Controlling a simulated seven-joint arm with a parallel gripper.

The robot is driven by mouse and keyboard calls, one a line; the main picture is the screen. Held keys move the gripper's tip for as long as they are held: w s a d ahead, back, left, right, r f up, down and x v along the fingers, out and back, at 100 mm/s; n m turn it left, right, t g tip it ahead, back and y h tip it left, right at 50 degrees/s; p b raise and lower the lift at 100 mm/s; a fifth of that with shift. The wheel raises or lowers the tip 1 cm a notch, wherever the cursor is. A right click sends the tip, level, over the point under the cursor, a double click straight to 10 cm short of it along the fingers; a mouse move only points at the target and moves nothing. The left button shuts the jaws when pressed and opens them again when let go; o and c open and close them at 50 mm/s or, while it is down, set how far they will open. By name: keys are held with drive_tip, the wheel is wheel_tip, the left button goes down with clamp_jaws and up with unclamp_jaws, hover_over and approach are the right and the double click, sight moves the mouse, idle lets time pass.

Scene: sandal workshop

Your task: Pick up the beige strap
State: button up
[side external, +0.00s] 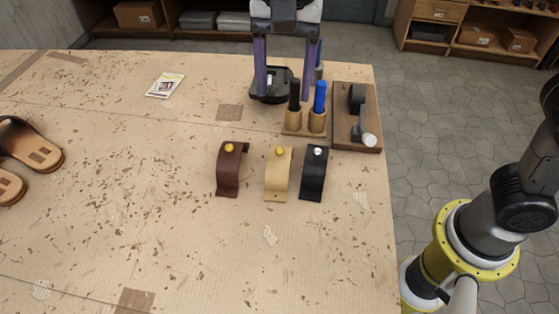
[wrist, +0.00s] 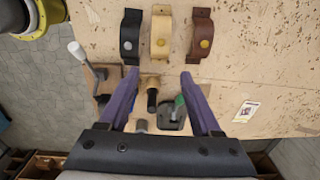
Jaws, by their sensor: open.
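The beige strap (side external: 276,177) is a curved, arched band with a yellow stud, standing on the table between a brown strap (side external: 229,170) and a black strap (side external: 314,174). In the wrist view the beige strap (wrist: 161,42) shows at the top middle, just past the fingertips. My gripper (side external: 285,90) has purple fingers, spread wide and empty, above the back of the table. In the wrist view my gripper (wrist: 160,74) lines up roughly with the beige strap, without touching it.
A wooden holder (side external: 305,127) with black and blue handles stands behind the straps. Beside it are a board (side external: 345,137) with a lever and a black-based tool (side external: 270,93). A card (side external: 166,86) and sandals (side external: 31,146) lie left. The table's front is clear.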

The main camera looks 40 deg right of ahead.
sight(279, 150)
drive_tip(key=f, duration=0.5)
drive_tip(key=a+f, duration=0.1)
drive_tip(key=f, duration=0.9)
drive_tip(key=shift+s+a, duration=0.2)
drive_tip(key=shift+s, duration=0.2)
drive_tip(key=shift+r, duration=0.1)
clamp_jaws()
